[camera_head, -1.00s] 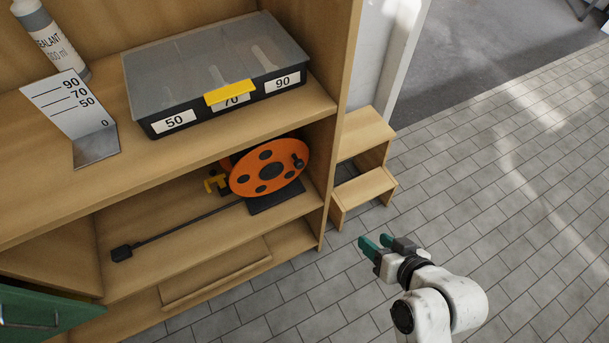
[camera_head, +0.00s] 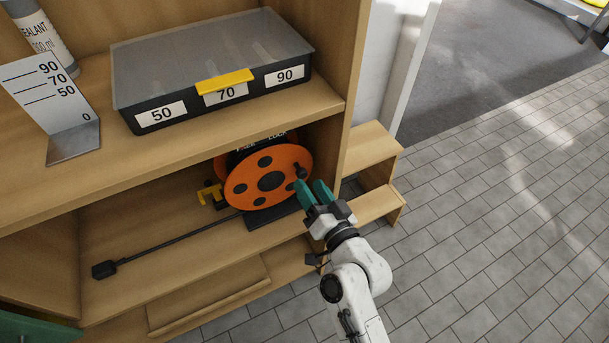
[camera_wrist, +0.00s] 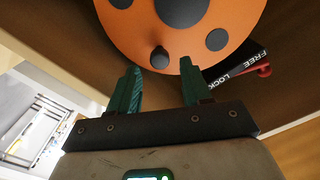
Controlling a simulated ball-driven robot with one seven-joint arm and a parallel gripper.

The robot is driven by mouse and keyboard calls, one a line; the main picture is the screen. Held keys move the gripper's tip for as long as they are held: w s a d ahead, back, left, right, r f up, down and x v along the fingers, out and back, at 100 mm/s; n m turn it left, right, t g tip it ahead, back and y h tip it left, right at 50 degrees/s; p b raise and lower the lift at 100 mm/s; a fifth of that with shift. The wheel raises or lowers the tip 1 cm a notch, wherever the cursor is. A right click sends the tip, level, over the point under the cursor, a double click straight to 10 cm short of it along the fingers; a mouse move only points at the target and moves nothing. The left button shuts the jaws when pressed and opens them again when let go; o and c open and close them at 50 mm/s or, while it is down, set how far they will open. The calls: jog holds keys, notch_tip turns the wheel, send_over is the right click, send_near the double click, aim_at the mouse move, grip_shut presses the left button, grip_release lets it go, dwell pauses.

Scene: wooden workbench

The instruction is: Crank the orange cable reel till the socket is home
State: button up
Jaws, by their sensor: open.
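The orange cable reel (camera_head: 268,176) stands on the lower shelf, its disc with black round spots facing out. Its black crank knob (camera_head: 300,171) sits at the disc's right edge; in the wrist view the knob (camera_wrist: 160,57) lies just beyond and between my fingertips. My gripper (camera_head: 312,190) has green fingers spread open, empty, at the reel's right side. A black cable runs left along the shelf to the black socket (camera_head: 104,270). A yellow bracket (camera_head: 212,194) is at the reel's left. A label reading FREE and LOCK, with a red lever (camera_wrist: 263,71), shows beside the disc in the wrist view.
A clear-lidded case (camera_head: 210,75) marked 50, 70 and 90 and a white scale plate (camera_head: 55,100) stand on the upper shelf. A sealant bottle (camera_head: 42,38) is behind them. The cabinet's right upright and a wooden step (camera_head: 372,150) are close to my arm.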

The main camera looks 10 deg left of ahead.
aim_at(304, 176)
jog(key=shift+x, duration=2)
grip_shut()
